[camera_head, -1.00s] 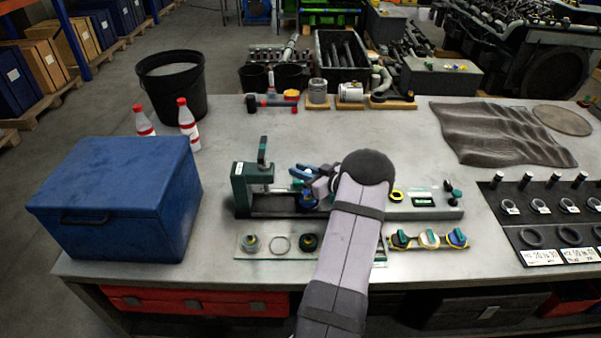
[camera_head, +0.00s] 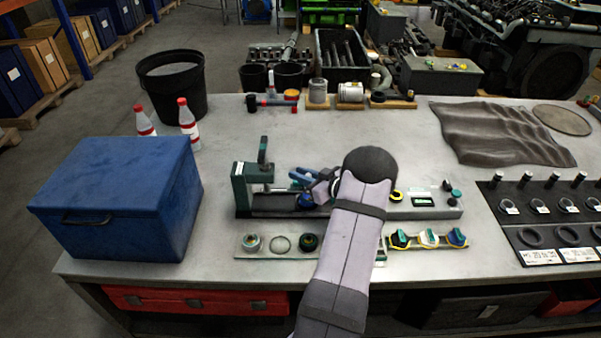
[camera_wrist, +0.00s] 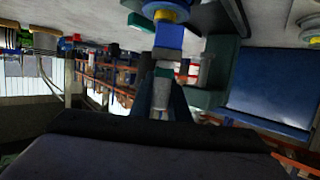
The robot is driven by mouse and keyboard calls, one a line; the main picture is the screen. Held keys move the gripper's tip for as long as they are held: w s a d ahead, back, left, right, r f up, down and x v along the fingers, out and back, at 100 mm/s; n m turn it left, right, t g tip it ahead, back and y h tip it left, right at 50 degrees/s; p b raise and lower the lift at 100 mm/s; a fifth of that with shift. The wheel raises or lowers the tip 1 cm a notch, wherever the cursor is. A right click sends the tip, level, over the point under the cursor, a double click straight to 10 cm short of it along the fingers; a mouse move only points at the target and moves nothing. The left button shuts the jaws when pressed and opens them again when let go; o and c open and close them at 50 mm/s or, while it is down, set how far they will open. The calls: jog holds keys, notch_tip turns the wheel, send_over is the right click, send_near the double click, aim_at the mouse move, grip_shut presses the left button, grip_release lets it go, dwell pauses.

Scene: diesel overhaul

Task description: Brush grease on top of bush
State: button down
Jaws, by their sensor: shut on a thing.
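My gripper (camera_head: 316,180) is over the press fixture (camera_head: 243,187), left of my wrist. A dark blue round part, probably the bush (camera_head: 305,201), sits in the fixture's channel just below the tool. In the wrist view a yellow and blue round part (camera_wrist: 165,14) lies beyond the tool tip. I cannot tell whether the brush touches the bush. My arm hides part of the fixture.
A glass plate (camera_head: 262,254) with small round parts lies in front of the fixture. A rack of coloured knobs (camera_head: 428,239) is to its right. A blue box (camera_head: 121,195) stands left, with bottles (camera_head: 188,124) behind.

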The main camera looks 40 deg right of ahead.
jog(key=shift+d, duration=0.1)
dwell(0.3)
jog(key=shift+w+d, duration=0.55)
jog(key=shift+w, duration=0.05)
jog(key=shift+a, duration=0.1)
jog(key=shift+s+a, duration=0.55)
jog(key=shift+s, duration=0.05)
jog(key=shift+w+d, duration=0.15)
jog(key=shift+d, duration=0.05)
dwell(0.4)
jog(key=shift+w+d, duration=0.45)
jog(key=shift+a, duration=0.1)
dwell(0.3)
jog(key=shift+s+a, duration=0.55)
jog(key=shift+s, duration=0.05)
